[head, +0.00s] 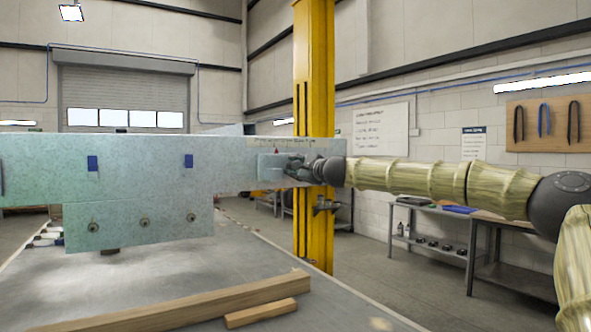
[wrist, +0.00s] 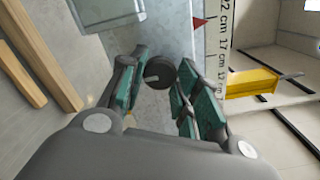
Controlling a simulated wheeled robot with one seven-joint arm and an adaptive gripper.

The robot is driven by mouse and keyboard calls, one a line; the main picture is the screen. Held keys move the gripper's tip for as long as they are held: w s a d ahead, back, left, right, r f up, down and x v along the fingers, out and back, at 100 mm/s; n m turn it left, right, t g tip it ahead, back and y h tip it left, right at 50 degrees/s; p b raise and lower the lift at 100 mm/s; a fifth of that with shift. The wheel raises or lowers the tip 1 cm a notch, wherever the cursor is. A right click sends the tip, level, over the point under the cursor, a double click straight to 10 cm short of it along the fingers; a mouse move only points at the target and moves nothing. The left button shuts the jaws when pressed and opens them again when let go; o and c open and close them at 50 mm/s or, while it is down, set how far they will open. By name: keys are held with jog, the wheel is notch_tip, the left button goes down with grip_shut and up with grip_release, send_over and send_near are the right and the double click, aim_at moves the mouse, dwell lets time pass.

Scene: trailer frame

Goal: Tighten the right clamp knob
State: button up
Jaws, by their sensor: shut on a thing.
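The right clamp knob (wrist: 160,76) is a dark round knob on the pale blue-grey metal face, between my fingers in the wrist view. My gripper (wrist: 163,68) has a green-padded finger on each side of it and is shut on it. In the head view my gripper (head: 292,168) is at the right part of the long trailer beam (head: 135,180), against a small plate (head: 270,160). There the fingers hide the knob. The knob's turn angle cannot be told.
A plate with several round bolts (head: 145,221) hangs below the beam. Blue tabs (head: 188,160) sit on the beam. Wooden bars (head: 190,302) lie on the table below. A yellow post (head: 317,90) stands behind my gripper. A printed centimetre scale (wrist: 221,50) runs beside the knob.

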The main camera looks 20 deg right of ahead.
jog(key=o, duration=1.1)
jog(key=shift+f, duration=0.1)
jog(key=shift+c, duration=0.2)
jog(key=s+d, duration=0.2)
jog(key=s, duration=0.9)
jog(key=shift+s, duration=0.4)
